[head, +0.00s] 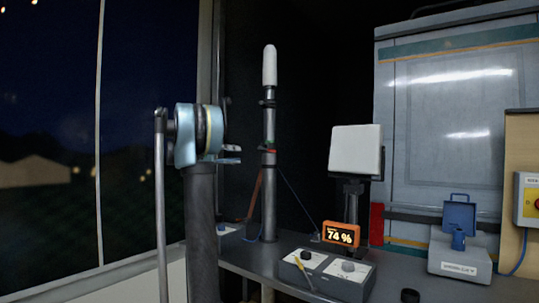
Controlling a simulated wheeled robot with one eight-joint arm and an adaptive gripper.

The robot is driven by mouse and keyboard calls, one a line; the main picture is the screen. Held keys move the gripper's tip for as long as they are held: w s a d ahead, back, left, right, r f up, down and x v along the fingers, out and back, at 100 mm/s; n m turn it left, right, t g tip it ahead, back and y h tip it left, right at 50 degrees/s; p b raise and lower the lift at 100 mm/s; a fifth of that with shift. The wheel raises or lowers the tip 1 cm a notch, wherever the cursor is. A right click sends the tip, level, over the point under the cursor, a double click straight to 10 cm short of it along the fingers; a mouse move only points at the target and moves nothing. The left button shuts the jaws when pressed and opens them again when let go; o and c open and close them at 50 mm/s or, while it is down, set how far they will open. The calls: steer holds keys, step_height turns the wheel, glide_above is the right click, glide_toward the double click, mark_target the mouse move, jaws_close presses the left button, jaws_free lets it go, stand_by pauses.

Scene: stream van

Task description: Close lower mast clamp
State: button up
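The mast (269,200) is a grey upright pole with a white rounded top, standing at the bench's left part. A dark upper clamp (267,102) sits around it below the white top. The lower clamp (267,148) is a dark band lower on the pole, with small green and red parts; whether it is open or closed is too small to tell. My gripper (231,154) points right, at about the lower clamp's height, and appears apart from it, left of the pole. Its fingers are small and seen side-on, so their opening is unclear. Nothing is visibly held.
A white panel (356,150) on a stand, an orange display reading 74 % (341,234) and a control box with knobs (328,272) stand right of the mast. A brace and cables run near the mast's lower part.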

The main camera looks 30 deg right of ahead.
mark_target(272, 151)
steer(key=shift+g, duration=0.4)
steer(key=x, duration=0.5)
steer(key=w+r+x, duration=0.1)
steer(key=x, duration=0.5)
steer(key=r+x, duration=0.1)
steer(key=x, duration=0.5)
steer(key=shift+w+d, duration=0.25)
steer(key=shift+d, duration=0.15)
